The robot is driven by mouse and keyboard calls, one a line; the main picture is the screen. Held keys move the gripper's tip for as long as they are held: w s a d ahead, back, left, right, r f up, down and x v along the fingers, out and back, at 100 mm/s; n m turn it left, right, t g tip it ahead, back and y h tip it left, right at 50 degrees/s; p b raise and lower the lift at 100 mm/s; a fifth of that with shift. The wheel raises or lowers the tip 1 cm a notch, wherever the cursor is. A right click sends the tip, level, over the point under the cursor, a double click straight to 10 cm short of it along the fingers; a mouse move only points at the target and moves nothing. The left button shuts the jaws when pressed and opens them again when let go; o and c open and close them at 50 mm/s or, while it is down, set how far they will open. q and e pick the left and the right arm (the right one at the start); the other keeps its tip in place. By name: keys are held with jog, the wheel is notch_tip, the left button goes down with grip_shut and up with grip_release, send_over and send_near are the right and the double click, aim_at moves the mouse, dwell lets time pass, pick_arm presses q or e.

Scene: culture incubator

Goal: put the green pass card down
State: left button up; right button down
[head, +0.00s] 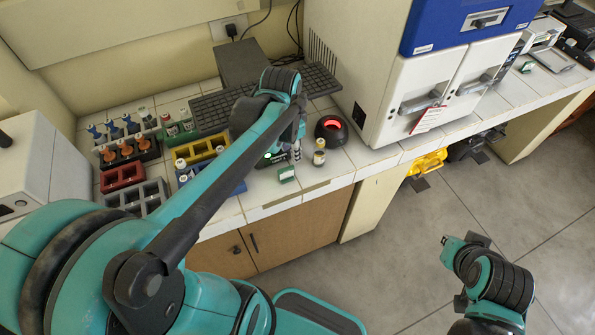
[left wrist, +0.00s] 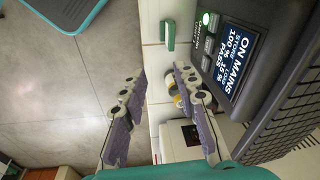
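The green pass card (head: 286,174), a small green and white piece, is on the white counter near its front edge. It also shows in the left wrist view (left wrist: 168,35), beyond the fingertips and beside the dark display unit (left wrist: 236,52). My left gripper (head: 297,154) is over the counter, just behind the card in the head view. Its two fingers (left wrist: 160,75) are apart with nothing held between them, and the card is clear of them. My right gripper (head: 446,241) is over the floor at the lower right; its fingers are too small to read.
A capped vial (head: 319,153) and a black dome with a red light (head: 332,130) stand right of my left gripper. A keyboard (head: 215,108) lies behind. Several coloured racks (head: 122,177) fill the left. A white and blue incubator (head: 400,75) stands right. The counter front edge is close.

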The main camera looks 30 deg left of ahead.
pick_arm(q)
jog(key=s+d+r+n+t, duration=0.1)
jog(key=s+d+n+t, duration=0.4)
jog(key=s+d, duration=0.2)
jog(key=shift+s+r+n, duration=0.15)
jog(key=shift+s+n, duration=0.25)
jog(key=shift+s, duration=0.25)
